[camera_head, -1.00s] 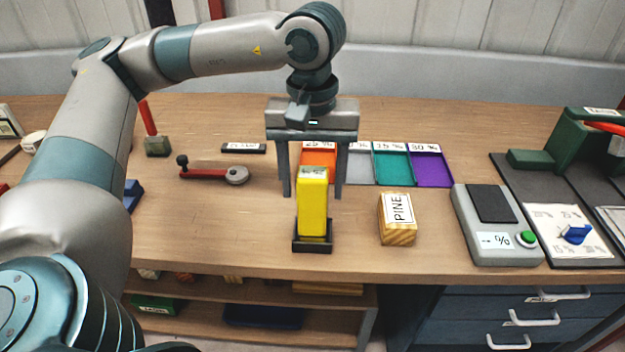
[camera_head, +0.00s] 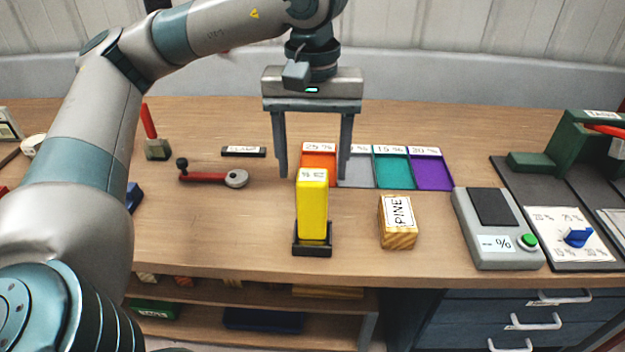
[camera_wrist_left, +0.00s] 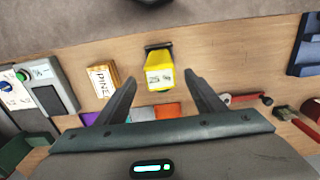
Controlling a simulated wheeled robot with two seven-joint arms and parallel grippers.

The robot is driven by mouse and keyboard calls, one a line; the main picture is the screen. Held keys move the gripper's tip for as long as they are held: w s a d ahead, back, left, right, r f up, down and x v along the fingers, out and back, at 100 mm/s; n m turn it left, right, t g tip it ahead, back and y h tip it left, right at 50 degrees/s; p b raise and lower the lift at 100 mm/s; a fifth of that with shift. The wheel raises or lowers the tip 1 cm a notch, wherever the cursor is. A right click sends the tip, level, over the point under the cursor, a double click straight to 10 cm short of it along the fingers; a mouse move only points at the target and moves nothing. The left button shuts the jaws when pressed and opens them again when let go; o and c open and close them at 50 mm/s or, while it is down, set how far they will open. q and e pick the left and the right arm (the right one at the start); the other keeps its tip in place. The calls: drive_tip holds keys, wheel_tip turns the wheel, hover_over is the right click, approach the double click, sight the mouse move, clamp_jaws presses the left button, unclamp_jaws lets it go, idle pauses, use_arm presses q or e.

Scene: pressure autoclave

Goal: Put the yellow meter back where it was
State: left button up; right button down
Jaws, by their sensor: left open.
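The yellow meter (camera_head: 313,207) stands upright in a small black holder (camera_head: 312,250) near the front edge of the table. A label with dark characters is on its top. My left gripper (camera_head: 312,175) is open and empty, pointing down above and behind the meter, with its fingers apart from it. In the left wrist view the meter (camera_wrist_left: 159,70) is beyond the open fingertips (camera_wrist_left: 161,75), in line with the gap between them. My right gripper does not show.
A wooden block labelled PINE (camera_head: 398,221) stands right of the meter. Behind are coloured trays (camera_head: 432,170). A grey device with a green button (camera_head: 497,228) is to the right. A red-handled tool (camera_head: 212,176) lies left. The table between is clear.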

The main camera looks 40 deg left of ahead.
use_arm(q)
wheel_tip(320, 180, up, 12)
drive_tip(key=shift+r+p, duration=0.2)
drive_tip(key=shift+p, duration=0.15)
